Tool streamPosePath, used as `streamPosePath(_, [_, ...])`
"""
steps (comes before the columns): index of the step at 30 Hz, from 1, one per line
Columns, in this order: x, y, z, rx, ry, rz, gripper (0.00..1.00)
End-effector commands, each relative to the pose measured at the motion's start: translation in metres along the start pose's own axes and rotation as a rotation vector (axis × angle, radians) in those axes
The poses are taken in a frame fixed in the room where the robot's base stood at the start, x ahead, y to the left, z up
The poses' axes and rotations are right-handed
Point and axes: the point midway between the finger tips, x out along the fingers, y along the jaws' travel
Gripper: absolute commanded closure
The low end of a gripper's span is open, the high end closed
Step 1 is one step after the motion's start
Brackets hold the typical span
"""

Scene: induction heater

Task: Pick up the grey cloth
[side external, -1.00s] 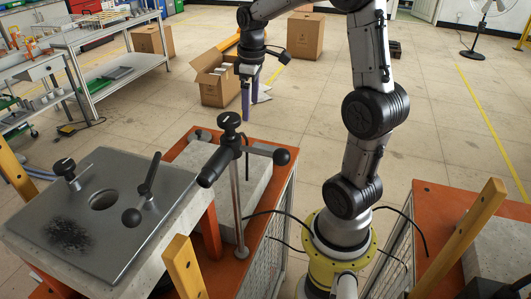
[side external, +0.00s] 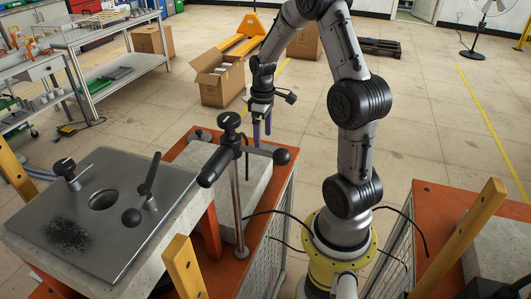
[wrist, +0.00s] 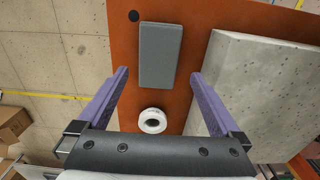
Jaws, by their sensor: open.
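A grey rectangular piece, which I take to be the grey cloth (wrist: 160,54), lies flat on an orange top (wrist: 125,42) in the wrist view. I cannot make it out in the side view. My gripper (wrist: 159,73) has two purple fingers spread wide, with nothing between them. In the wrist view the cloth lies between and beyond the fingertips, apart from them. In the side view my gripper (side external: 262,124) hangs pointing down at the far right end of the orange bench.
A white ring-shaped roll (wrist: 153,120) is on the orange top near the cloth. A pale concrete block (wrist: 265,85) stands to the right of it. In the side view, a black-handled post (side external: 238,180) rises in front of the block, and a metal plate (side external: 135,190) is at left.

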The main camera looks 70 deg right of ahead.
Motion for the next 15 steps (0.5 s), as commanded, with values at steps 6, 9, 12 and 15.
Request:
streamPosePath(6, [0.033, 0.003, -0.001, 0.0, -0.004, -0.004, 0.0])
streamPosePath(9, [0.04, 0.003, -0.001, 0.0, -0.003, -0.002, 0.0])
streamPosePath(12, [0.043, 0.003, -0.002, 0.0, -0.001, -0.001, 0.0])
streamPosePath(15, [0.043, 0.003, -0.002, 0.0, -0.001, -0.001, 0.0])
